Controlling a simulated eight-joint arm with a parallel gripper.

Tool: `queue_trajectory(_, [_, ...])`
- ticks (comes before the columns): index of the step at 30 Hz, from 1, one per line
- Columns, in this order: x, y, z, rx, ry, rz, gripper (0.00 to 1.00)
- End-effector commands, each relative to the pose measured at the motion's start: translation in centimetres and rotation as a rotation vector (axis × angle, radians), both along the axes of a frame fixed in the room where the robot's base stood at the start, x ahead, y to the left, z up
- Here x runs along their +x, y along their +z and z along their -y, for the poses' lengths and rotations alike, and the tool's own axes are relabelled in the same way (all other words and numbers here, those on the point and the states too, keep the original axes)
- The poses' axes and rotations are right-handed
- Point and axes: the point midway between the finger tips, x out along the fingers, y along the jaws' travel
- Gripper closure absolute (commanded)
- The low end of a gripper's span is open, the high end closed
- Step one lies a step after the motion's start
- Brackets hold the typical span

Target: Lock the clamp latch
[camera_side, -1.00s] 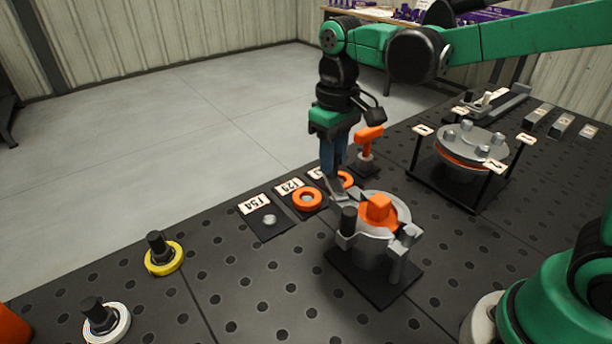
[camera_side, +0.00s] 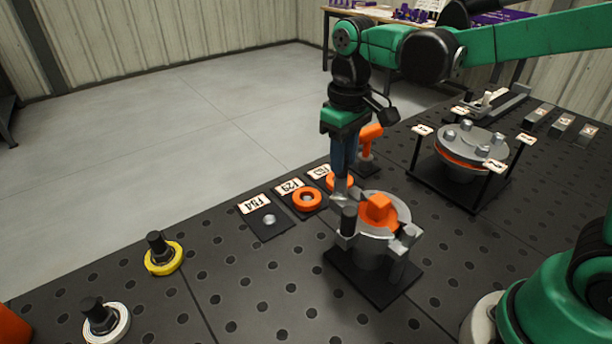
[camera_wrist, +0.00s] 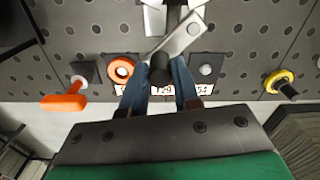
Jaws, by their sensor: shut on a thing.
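The clamp (camera_side: 388,240) is a grey round body on a dark base plate, with an orange block (camera_side: 378,210) in its top and a black post (camera_side: 348,219) at its left side. My gripper (camera_side: 342,178) points down just behind and left of the clamp. In the wrist view my gripper (camera_wrist: 160,82) has its two blue fingers around a black knob (camera_wrist: 160,66). A flat silver lever (camera_wrist: 184,36) runs from the knob toward the clamp. In the side view the fingers mostly hide the knob. Whether the latch is locked cannot be told.
Orange rings (camera_side: 306,199) and label cards stand close to the left. An orange T-handle (camera_side: 371,133) rises behind the gripper. A bolted flange (camera_side: 470,143) with posts stands to the right.

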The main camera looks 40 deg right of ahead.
Motion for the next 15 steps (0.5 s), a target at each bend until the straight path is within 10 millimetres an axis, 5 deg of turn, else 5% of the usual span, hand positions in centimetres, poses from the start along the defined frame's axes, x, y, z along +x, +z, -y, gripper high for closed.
queue_trajectory(15, [-0.80, -0.01, 0.62, -0.001, 0.000, -0.001, 0.93])
